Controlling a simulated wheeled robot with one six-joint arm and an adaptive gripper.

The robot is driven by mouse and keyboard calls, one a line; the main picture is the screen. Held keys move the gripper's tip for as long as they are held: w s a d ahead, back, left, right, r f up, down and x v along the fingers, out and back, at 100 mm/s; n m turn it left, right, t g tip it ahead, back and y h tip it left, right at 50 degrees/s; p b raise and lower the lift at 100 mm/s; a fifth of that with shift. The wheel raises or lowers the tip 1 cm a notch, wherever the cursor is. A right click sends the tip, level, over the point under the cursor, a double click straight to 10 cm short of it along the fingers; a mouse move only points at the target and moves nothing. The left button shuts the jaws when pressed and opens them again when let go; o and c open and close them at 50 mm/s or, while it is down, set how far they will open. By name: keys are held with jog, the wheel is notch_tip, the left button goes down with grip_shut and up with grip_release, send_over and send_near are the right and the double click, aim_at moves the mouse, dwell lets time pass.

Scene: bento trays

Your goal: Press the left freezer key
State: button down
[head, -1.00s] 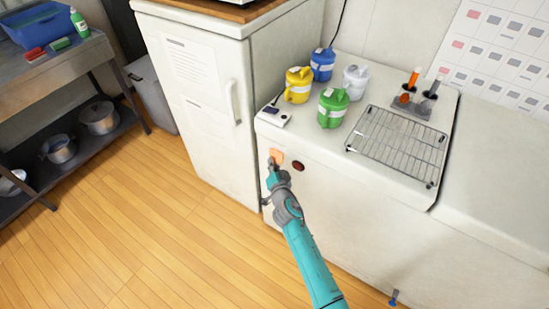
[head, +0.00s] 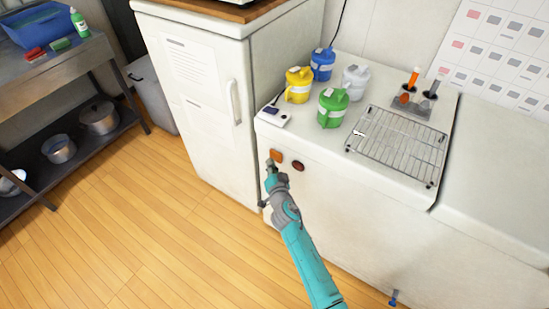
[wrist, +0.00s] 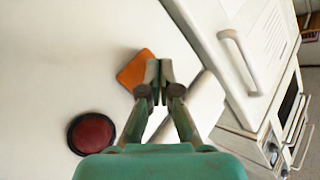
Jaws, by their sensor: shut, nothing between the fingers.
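The left freezer key is an orange square key (head: 276,156) on the upper front of the white chest freezer (head: 330,215). A dark red round key (head: 298,165) sits to its right. My gripper (head: 270,164) is shut and empty, with its tips at the lower left of the orange key in the head view. In the wrist view, the orange key (wrist: 136,70) is partly behind my gripper's fingertips (wrist: 159,78), and the round red key (wrist: 91,133) is lower left. I cannot tell whether the tips touch the orange key.
On the freezer top stand a yellow jug (head: 298,85), a green jug (head: 333,107), blue and white jugs, and a wire rack (head: 397,145). A white upright fridge (head: 195,95) stands close to the left. The wooden floor in front is clear.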

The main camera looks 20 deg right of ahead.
jog(key=s+a, duration=0.1)
jog(key=a, duration=0.1)
jog(key=s+a, duration=0.2)
jog(key=shift+s+a, duration=0.3)
jog(key=shift+a, duration=0.1)
jog(key=shift+s, duration=0.1)
dwell(0.6)
jog(key=s+d+f+n+g+y, duration=0.1)
jog(key=s+f+n, duration=0.15)
jog(key=s, duration=1.25)
jog(key=s+f+n+y, duration=0.1)
jog(key=s+n+y, duration=0.15)
jog(key=s, duration=1.15)
jog(key=s+d+r+n, duration=0.1)
jog(key=s+r+n, duration=0.3)
jog(key=s+r, duration=1.4)
jog(key=s+h, duration=0.1)
jog(key=s, duration=0.3)
jog(key=shift+r, duration=0.3)
jog(key=shift+d, duration=0.1)
